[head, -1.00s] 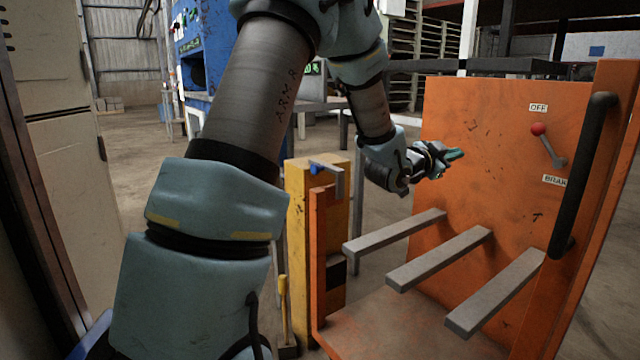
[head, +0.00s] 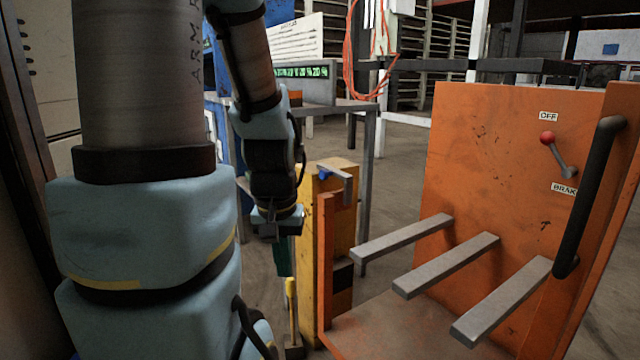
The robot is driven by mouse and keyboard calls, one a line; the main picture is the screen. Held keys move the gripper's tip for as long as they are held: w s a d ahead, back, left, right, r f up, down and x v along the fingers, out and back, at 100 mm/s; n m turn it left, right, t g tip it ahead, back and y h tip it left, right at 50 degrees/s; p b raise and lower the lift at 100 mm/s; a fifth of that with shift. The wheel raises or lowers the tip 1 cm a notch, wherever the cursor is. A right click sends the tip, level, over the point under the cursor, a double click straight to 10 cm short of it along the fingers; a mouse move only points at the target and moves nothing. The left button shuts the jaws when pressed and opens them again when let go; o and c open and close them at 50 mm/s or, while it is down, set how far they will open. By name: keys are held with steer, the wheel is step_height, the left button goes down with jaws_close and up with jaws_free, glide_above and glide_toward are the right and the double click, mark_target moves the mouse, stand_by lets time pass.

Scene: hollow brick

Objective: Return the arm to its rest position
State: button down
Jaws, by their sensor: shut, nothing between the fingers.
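My arm stands on the left of the head view, its forearm hanging down near the middle. My gripper (head: 282,258) points down, shut and empty, with greenish fingers. It shows just left of the yellow post (head: 318,225) and above the yellow-handled tool; I cannot tell the depth gap between them. Part of the fingers' surroundings is hidden by my own arm.
An orange cart (head: 480,165) with grey bars (head: 445,265), a black handle (head: 590,195) and a red-knobbed lever (head: 558,152) fills the right. A yellow-handled tool (head: 291,305) stands by the post. A grey table (head: 370,150) is behind. Bare floor shows between table and cart.

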step_height(320, 180, up, 27)
steer(key=p, duration=2.5)
steer(key=shift+f, duration=0.15)
steer(key=shift+f, duration=0.1)
